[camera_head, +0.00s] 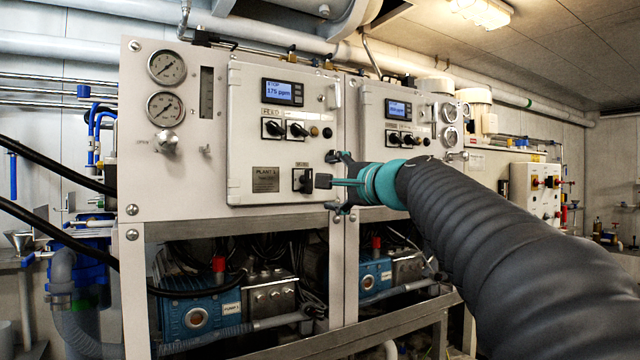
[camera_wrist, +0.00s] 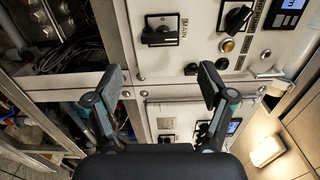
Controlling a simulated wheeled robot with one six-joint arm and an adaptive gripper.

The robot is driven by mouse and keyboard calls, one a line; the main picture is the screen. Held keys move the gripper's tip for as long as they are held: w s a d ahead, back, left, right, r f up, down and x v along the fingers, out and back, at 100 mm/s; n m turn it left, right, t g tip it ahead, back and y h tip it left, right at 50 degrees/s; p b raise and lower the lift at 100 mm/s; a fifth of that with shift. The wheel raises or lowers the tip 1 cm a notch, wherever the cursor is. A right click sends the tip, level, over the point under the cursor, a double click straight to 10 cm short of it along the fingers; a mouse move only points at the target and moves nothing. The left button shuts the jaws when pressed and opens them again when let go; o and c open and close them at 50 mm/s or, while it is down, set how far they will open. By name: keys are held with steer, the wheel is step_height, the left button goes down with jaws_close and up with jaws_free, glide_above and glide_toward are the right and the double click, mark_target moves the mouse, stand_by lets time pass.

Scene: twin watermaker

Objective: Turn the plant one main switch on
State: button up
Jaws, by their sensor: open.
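The plant one main switch (camera_head: 302,180) is a black rotary switch low on the left control panel, right of the PLANT 1 plate. In the wrist view the main switch (camera_wrist: 160,36) shows beyond the fingertips, between their lines, with its dark handle lying roughly across the picture. My gripper (camera_head: 335,182) is in front of the panel's lower right edge, just right of the switch. In the wrist view my gripper (camera_wrist: 162,82) has its two fingers wide apart with nothing between them. I see no contact with the handle.
The plant one panel (camera_head: 240,145) also carries a lit display (camera_head: 283,92) and two more rotary switches above the main switch. The plant two panel (camera_head: 372,125) stands to the right, behind my arm. A steel frame and blue pumps (camera_head: 195,312) are below.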

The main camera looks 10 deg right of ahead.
steer(key=v, duration=0.4)
stand_by(0.4)
